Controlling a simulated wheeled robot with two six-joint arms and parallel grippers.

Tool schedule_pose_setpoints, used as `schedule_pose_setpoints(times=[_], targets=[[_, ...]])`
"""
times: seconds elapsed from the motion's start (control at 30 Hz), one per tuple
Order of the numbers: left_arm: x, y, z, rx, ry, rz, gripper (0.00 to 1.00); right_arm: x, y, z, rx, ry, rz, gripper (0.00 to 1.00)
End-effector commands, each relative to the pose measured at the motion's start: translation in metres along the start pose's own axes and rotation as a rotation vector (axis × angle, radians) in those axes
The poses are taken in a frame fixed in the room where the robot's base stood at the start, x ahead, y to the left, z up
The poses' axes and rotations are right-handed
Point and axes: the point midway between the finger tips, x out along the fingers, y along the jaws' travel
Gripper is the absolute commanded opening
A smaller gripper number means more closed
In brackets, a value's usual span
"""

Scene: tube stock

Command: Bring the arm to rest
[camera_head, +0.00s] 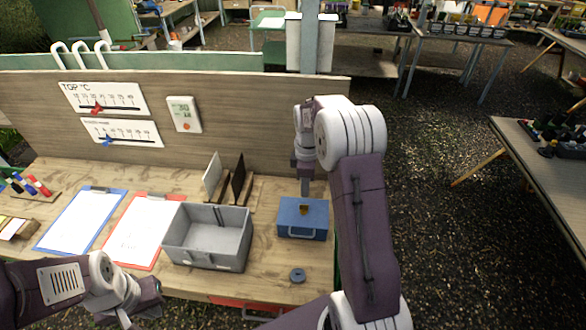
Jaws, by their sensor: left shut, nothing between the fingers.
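My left gripper (142,303) is low at the left, in front of the table's front edge, shut with nothing in it. My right arm comes up from the bottom right and bends over at the top. My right gripper (305,187) points down above the blue box (296,230), close to its lid. Its fingers are too small and edge-on to tell whether they are open or shut.
The wooden table (205,285) holds a grey open bin (207,257), apparently empty, a blue clipboard (84,222), a red clipboard (143,232) and a dark ring (297,275). Upright panels (213,176) stand behind the bin. A wooden back board (230,105) closes off the rear.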

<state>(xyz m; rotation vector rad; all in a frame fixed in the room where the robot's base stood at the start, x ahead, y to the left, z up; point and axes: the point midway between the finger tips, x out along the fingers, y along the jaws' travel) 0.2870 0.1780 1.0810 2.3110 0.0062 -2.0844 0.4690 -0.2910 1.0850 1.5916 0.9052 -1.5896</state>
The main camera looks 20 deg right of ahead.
Motion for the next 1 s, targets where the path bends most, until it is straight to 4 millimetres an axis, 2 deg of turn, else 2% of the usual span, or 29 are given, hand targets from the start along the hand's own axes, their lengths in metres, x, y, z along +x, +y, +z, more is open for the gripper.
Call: schedule_pose_setpoints(times=[0.17, 0.27, 0.37, 0.47, 0.6, 0.7, 0.73, 0.83, 0.9, 1.0], targets=[[0.002, 0.000, 0.000, 0.000, 0.000, 0.000, 0.00, 0.002, -0.001, -0.003, -0.007, 0.000, 0.000, 0.27], [0.008, 0.000, 0.001, 0.000, 0.000, 0.000, 0.00, -0.016, 0.000, -0.021, -0.046, 0.017, 0.052, 0.27], [0.018, 0.000, 0.002, 0.000, 0.000, 0.000, 0.00, -0.029, -0.038, -0.037, -0.112, 0.024, 0.059, 0.27], [0.025, -0.001, 0.003, 0.000, 0.000, 0.000, 0.00, -0.026, -0.089, -0.042, -0.058, 0.035, 0.059, 0.27], [0.032, -0.001, 0.003, 0.000, 0.000, 0.000, 0.00, -0.003, -0.162, -0.030, 0.235, 0.057, 0.051, 0.27], [0.033, -0.001, 0.003, 0.000, 0.000, 0.000, 0.00, 0.020, -0.206, -0.011, 0.562, 0.063, 0.035, 0.27], [0.032, -0.001, 0.003, 0.000, 0.000, 0.000, 0.00, 0.026, -0.214, -0.005, 0.657, 0.062, 0.029, 0.27], [0.031, -0.001, 0.003, 0.000, 0.000, 0.000, 0.00, 0.037, -0.222, 0.001, 0.900, 0.072, 0.025, 0.27], [0.031, -0.001, 0.003, 0.000, 0.000, 0.000, 0.00, 0.036, -0.216, -0.003, 0.999, 0.099, 0.037, 0.27], [0.031, -0.001, 0.003, 0.000, 0.000, 0.000, 0.00, 0.036, -0.214, -0.004, 1.057, 0.105, 0.036, 0.27]])
